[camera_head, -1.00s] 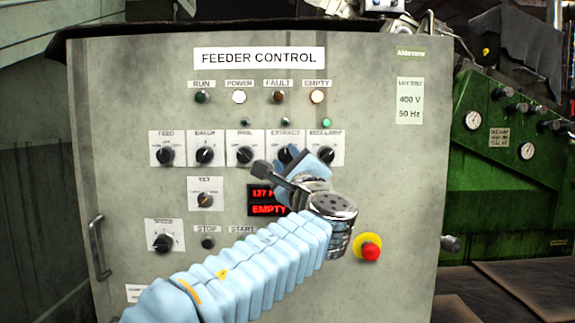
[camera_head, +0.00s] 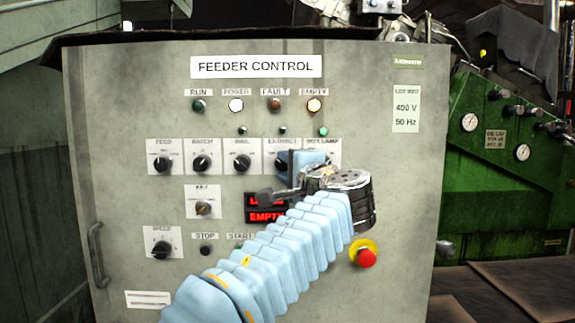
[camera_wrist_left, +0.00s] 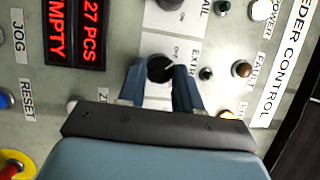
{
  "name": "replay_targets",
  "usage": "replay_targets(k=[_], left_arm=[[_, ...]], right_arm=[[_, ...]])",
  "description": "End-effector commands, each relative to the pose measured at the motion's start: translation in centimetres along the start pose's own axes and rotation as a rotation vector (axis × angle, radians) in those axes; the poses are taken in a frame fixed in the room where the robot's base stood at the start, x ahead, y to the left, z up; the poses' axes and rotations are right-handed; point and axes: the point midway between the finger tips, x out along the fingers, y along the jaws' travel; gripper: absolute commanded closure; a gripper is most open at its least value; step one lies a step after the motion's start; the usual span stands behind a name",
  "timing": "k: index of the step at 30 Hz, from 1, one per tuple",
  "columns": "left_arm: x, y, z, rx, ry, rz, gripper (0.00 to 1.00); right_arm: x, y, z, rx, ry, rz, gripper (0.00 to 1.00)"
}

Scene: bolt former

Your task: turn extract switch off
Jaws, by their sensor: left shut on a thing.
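The extract switch is a black rotary knob on a white plate under the label EXTRACT. In the head view its plate (camera_head: 281,148) is partly covered by my left gripper (camera_head: 290,165). In the left wrist view the extract switch (camera_wrist_left: 160,68) sits between the two blue fingers of my left gripper (camera_wrist_left: 161,82), which are shut on it. A white pointer line shows on the knob. In the head view my gripper hides the knob's pointer. My right gripper is not in view.
The feeder control cabinet (camera_head: 120,100) has neighbouring knobs, including the rail knob (camera_head: 242,163) just left. The red display (camera_head: 267,216) reads EMPTY and is partly hidden by my arm. A red emergency button (camera_head: 366,258) is at lower right. The empty lamp (camera_head: 314,104) is lit.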

Motion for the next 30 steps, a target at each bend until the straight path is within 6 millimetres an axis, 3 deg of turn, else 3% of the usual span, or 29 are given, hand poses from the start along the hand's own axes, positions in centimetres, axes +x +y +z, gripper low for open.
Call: replay_targets(k=[17,18,22,30], left_arm=[[0.04,0.03,0.05,-0.029,-0.004,0.013,0.96],[0.04,0.03,0.05,-0.029,-0.004,0.013,0.61],[0.03,0.02,0.05,-0.028,-0.003,0.013,0.41],[-0.03,0.0,0.02,-0.028,-0.002,0.012,0.41]], right_arm=[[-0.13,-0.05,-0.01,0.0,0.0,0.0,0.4],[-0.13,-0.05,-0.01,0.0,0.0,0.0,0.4],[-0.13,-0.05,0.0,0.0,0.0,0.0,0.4],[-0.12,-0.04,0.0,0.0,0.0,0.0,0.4]])
